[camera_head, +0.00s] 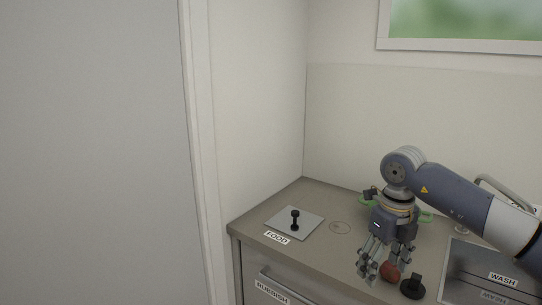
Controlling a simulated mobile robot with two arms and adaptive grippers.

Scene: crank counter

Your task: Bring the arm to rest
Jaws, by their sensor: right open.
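My right arm (455,190) comes in from the right over the counter (315,252). My right gripper (387,265) points down above the counter's front part, with its fingers spread. A reddish-brown object (390,272) shows behind or between the fingers, partly hidden; I cannot tell whether it touches them. A black knobbed object on a round base (412,287) stands just right of the fingers. A black crank-like post (295,220) stands on a pale square plate (312,222) at the counter's left, beside the FOOD label (276,238). My left gripper is not in view.
Green items (425,216) sit behind my right gripper. A drawer with a RUBBISH label (272,292) is below.

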